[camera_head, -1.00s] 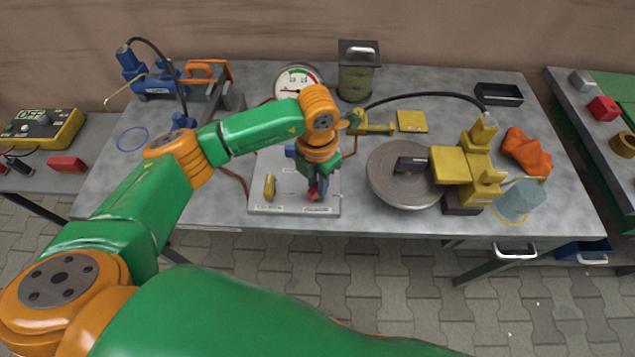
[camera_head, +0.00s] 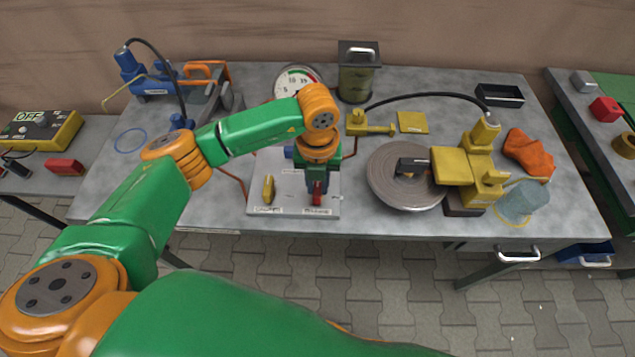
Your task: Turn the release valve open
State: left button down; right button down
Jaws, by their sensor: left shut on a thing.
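A light valve panel (camera_head: 292,197) lies near the front edge of the table. It carries a yellow lever (camera_head: 268,190) on the left and a red handle (camera_head: 317,198) on the right, each above a small label too small to read for certain. My left gripper (camera_head: 317,187) points down over the panel and is shut on the red handle. Its fingers hide most of that handle and the valve body under it. The visible red end points toward the table's front edge. A round gauge (camera_head: 297,79) stands behind, partly covered by my arm. My right gripper is not in view.
A grey disc (camera_head: 385,185) with a yellow caliper-like device (camera_head: 468,175) stands right of the panel. A dark-framed canister (camera_head: 357,75), a blue pump (camera_head: 145,78) and an orange cloth (camera_head: 528,153) are also on the table. The front left tabletop is clear.

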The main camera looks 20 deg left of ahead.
aim_at(318, 187)
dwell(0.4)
pick_arm(q)
jog(key=c, duration=0.8)
grip_release()
jog(key=shift+o, duration=0.2)
notch_tip(318, 187, up, 7)
jog(key=shift+r+b, duration=0.1)
jog(key=shift+b, duration=0.4)
